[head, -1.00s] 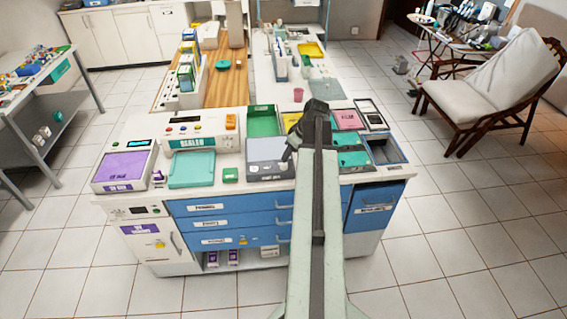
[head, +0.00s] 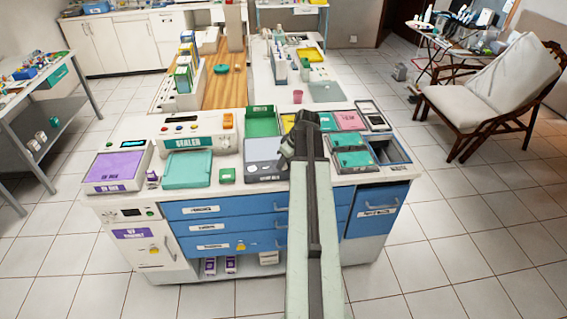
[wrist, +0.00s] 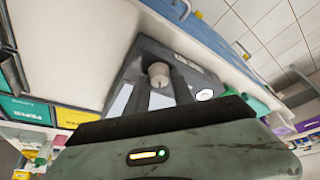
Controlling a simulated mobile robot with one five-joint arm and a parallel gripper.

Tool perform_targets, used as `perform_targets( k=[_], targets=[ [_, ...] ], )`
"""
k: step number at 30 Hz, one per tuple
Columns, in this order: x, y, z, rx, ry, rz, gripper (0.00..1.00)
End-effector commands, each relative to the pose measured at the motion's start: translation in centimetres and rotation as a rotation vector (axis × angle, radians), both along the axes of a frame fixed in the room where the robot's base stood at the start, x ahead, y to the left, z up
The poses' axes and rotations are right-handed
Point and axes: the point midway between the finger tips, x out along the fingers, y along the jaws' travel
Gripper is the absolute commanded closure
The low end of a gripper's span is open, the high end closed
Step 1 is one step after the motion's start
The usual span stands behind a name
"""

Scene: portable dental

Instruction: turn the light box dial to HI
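The light box (head: 262,150) is a grey box with a pale panel on the front part of the white counter. In the wrist view the light box (wrist: 142,60) shows tilted, with a round pale dial (wrist: 158,70) on its dark grey face. My gripper (wrist: 160,82) is open, with its two dark fingers pointing at the dial and the dial showing between the tips. I cannot tell whether they touch it. In the head view my gripper (head: 288,154) is over the right side of the light box, and the dial is hidden there. The dial's setting is not readable.
A green tray (head: 262,122) lies behind the light box. A teal-lidded tray (head: 352,155) is close to its right. A small green box (head: 227,175) and the sealer (head: 190,142) stand to its left. Blue drawers (head: 225,226) are below the counter edge.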

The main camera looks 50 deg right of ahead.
Motion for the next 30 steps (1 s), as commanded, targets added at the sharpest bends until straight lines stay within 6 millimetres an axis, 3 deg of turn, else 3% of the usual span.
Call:
perform_targets(
  k=[11,30],
  targets=[
    [-0.05,0.17,-0.03,0.016,0.002,-0.08,1.0],
    [0.14,0.49,-0.04,0.012,-0.002,-0.638,1.0]
  ],
)
